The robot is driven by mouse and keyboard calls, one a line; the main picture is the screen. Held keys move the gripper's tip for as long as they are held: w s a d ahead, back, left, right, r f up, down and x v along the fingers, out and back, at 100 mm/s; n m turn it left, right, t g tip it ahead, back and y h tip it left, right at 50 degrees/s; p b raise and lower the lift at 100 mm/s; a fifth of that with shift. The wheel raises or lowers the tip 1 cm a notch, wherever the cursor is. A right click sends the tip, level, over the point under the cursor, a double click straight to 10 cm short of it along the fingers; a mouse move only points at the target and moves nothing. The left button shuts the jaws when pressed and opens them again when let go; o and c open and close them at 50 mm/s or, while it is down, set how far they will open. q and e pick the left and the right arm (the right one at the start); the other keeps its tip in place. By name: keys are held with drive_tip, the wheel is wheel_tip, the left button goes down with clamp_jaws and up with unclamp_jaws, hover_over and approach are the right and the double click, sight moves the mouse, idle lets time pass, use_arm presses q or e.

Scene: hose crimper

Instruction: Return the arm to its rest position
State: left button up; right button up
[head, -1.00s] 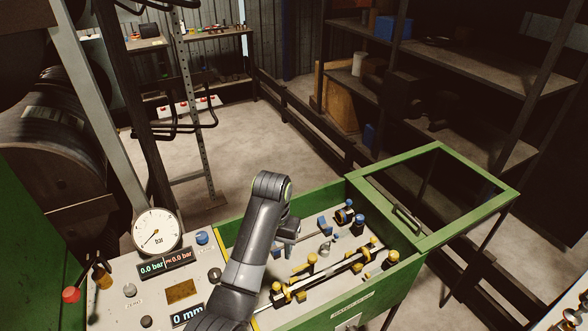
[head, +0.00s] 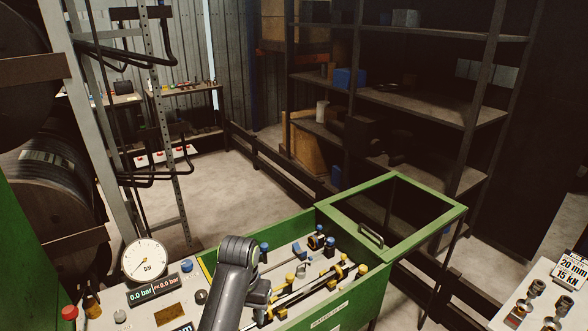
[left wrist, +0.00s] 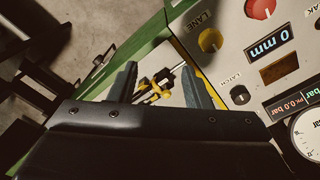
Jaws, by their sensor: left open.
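My left gripper (left wrist: 160,78) is open in the left wrist view, its two grey fingers apart with nothing held between them. Yellow and black fittings show beyond the gap, inside the green-walled test bench. In the head view my left arm (head: 236,275) rises from the bottom edge and bends over the near left part of the bench; its fingertips cannot be made out there. The green bench (head: 335,303) holds blue- and yellow-capped fittings and a long rod. Its framed lid (head: 440,212) stands open at the right. My right gripper is not in view.
A control panel with a round gauge (head: 145,260) and a pressure display (head: 153,290) lies left of the arm. A panel with fittings and a sign (head: 572,270) stands at the lower right. Dark shelves (head: 430,105) fill the back right. Bare floor lies behind the bench.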

use_arm(q)
drive_tip(key=s+a+f+n+t, duration=0.1)
drive_tip(key=s+a+f, duration=0.3)
drive_tip(key=s+a, duration=0.3)
drive_tip(key=s+a+f+n+t, duration=0.1)
drive_tip(key=s+a+f, duration=0.45)
drive_tip(key=s, duration=0.25)
drive_tip(key=s+a+r+t+y, duration=0.1)
drive_tip(key=s+a+r, duration=0.25)
drive_tip(key=s, duration=0.45)
drive_tip(key=s+a+r+y, duration=0.15)
drive_tip(key=s+a, duration=0.25)
drive_tip(key=s, duration=0.4)
wheel_tip(320, 180, down, 31)
drive_tip(key=a+h+b, duration=0.1)
drive_tip(key=b, duration=0.6)
drive_tip(key=s+f+g+b, duration=0.1)
drive_tip(key=s+f+b, duration=0.2)
drive_tip(key=s+f, duration=0.4)
drive_tip(key=s+d+f+g+b, duration=0.1)
drive_tip(key=s+f+b, duration=0.2)
drive_tip(key=s+f, duration=0.5)
wheel_tip(320, 180, down, 7)
drive_tip(key=shift+s+f+n, duration=0.1)
drive_tip(key=shift+s+n, duration=0.1)
drive_tip(key=shift+n, duration=0.2)
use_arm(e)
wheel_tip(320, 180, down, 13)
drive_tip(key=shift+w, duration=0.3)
